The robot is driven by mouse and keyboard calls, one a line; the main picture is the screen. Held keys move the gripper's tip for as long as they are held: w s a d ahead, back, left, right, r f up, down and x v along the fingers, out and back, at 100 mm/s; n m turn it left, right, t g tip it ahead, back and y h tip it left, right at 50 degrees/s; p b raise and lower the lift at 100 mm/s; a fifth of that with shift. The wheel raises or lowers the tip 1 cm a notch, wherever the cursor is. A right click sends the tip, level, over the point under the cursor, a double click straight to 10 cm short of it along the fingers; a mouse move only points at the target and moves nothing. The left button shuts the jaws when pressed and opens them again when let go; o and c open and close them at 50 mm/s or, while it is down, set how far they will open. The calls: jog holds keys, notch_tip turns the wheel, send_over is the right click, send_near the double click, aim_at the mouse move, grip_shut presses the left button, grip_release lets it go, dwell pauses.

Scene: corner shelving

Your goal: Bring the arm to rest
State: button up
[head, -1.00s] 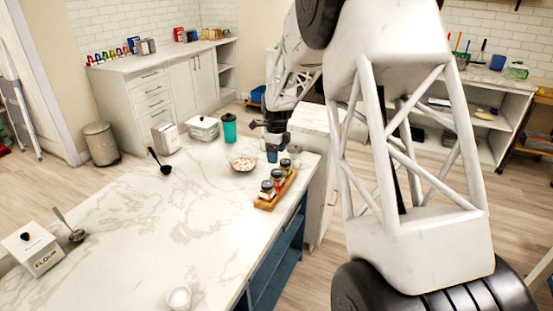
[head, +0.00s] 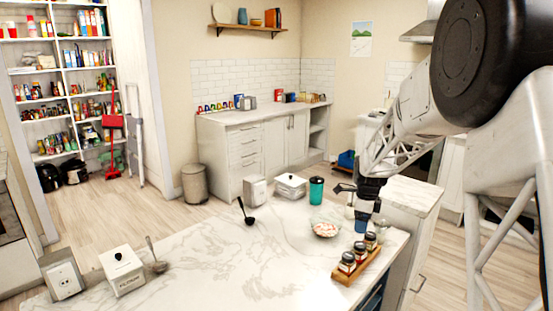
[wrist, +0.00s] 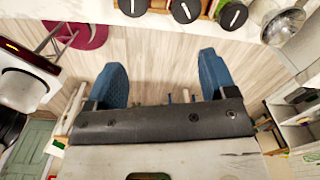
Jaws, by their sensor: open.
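My arm comes in from the right in the head view, with its white lattice link and black joint. My gripper (head: 361,226) hangs with blue fingers pointing down, near the right end of the marble counter (head: 255,262). In the wrist view my gripper (wrist: 162,75) has its two blue fingers spread wide, with only floor and distant things between them. It is open and empty. A wooden rack (head: 362,266) with several spice jars stands just in front of it in the head view. The jars' dark lids (wrist: 185,10) show at the wrist view's top edge.
A bowl (head: 326,229) and a teal cup (head: 316,190) stand left of my gripper. A white canister (head: 291,187), a black ladle (head: 245,212) and a flour box (head: 122,272) are farther left. The counter's middle is clear. A smaller white cabinet (head: 412,195) stands to the right.

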jog(key=s+a+r+n, duration=0.2)
jog(key=s+r+n, duration=0.2)
jog(key=s, duration=0.3)
jog(key=s+a+r+n+t, duration=0.1)
jog(key=s+a+r+n, duration=0.25)
jog(key=s, duration=0.45)
jog(key=s+a+r+n, duration=0.2)
jog(key=s+r+n, duration=0.25)
jog(key=s, duration=0.25)
jog(key=s+a+n+t, duration=0.1)
jog(key=s+a+n, duration=0.2)
jog(key=s+n, duration=0.8)
jog(key=s, duration=1.3)
jog(key=shift+a+f, duration=0.15)
jog(key=shift+f, duration=0.15)
jog(key=shift+s, duration=0.1)
